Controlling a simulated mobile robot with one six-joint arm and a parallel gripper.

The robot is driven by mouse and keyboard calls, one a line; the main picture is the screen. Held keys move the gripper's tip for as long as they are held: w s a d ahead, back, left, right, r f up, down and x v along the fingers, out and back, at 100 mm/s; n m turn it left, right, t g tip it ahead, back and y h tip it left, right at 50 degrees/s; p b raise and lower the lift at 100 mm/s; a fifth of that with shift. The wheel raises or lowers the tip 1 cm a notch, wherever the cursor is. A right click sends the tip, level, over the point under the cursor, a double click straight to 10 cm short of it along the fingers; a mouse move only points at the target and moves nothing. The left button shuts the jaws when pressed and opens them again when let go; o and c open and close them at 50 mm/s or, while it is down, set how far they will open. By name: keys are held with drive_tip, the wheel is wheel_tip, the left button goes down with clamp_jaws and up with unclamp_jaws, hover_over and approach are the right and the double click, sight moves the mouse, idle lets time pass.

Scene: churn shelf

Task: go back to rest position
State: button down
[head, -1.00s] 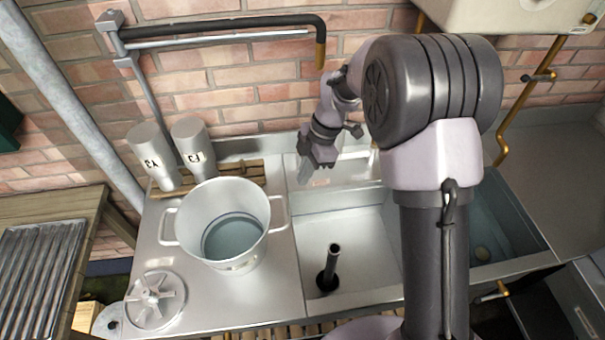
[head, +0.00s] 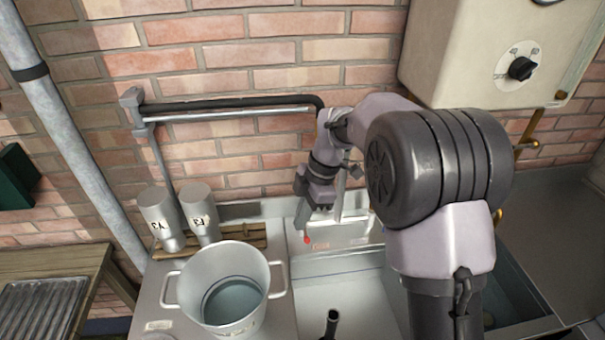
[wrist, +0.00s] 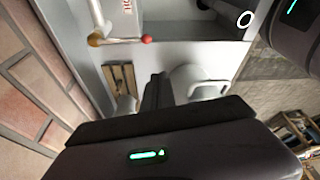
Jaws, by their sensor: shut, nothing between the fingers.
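My gripper (head: 302,214) hangs in front of the brick wall, above the back edge of the sink unit, with its fingers pointing down. It is shut and empty. In the wrist view its dark fingers (wrist: 158,90) are together at the centre. My arm's large joint fills the right middle of the head view and hides part of the sink.
A two-handled pot (head: 272,275) with liquid stands left of the sink (head: 345,290). Two metal bottles (head: 160,216) stand inverted on a wooden rack behind it. A red knob (head: 306,239) is close below the gripper. A cream wall unit (head: 440,50) hangs upper right.

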drive_tip(key=s+d+r+m+t+b, duration=0.35)
drive_tip(key=s+d+r+m, duration=0.45)
drive_tip(key=s+r+m, duration=0.4)
drive_tip(key=s+d+f+m+t, duration=0.1)
drive_tip(key=s+d+m+t, duration=0.1)
drive_tip(key=s+m, duration=0.4)
drive_tip(key=s+d+f+m+t+h+b, duration=0.1)
drive_tip(key=s+d+f+m, duration=0.1)
drive_tip(key=s+m, duration=0.5)
drive_tip(key=shift+m+t, duration=0.35)
drive_tip(key=shift+m, duration=0.65)
